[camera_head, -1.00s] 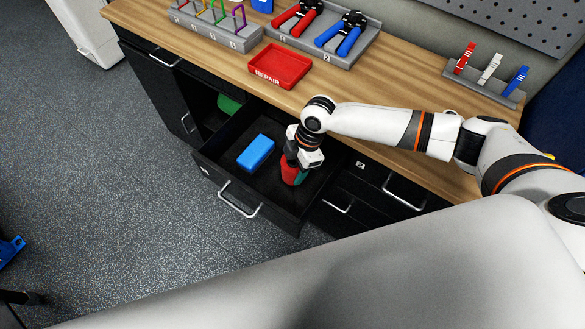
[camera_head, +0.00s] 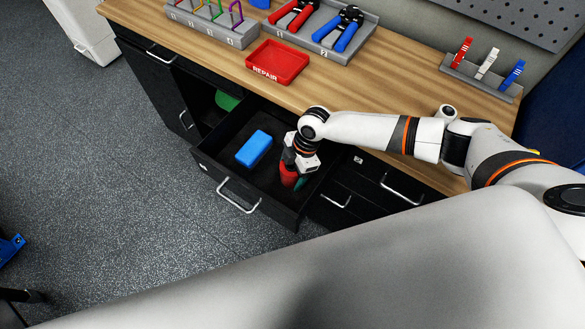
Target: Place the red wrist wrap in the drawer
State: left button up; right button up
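The red wrist wrap (camera_head: 289,175) is inside the open drawer (camera_head: 210,172), at its right side. A dark green thing (camera_head: 300,182) shows right beside it. My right gripper (camera_head: 291,165) points down into the drawer, directly over the wrap, and its fingertips are at the wrap's top. The fingers are small and partly hidden, so I cannot tell whether they grip the wrap or are apart from it. My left gripper is not in view.
A blue block (camera_head: 254,148) lies in the drawer, left of the wrap. On the wooden bench (camera_head: 385,92) stand a red REPAIR tray (camera_head: 277,64), a pliers rack (camera_head: 330,50) and a clip rack (camera_head: 482,80). A green thing (camera_head: 227,101) sits in an open compartment behind the drawer.

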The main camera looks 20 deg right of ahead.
jog(key=shift+r, duration=0.15)
jog(key=shift+d+r, duration=0.1)
jog(key=shift+r, duration=0.15)
jog(key=b+v, duration=0.1)
jog(key=v, duration=1)
jog(key=shift+b, duration=0.4)
jog(key=shift+r, duration=0.15)
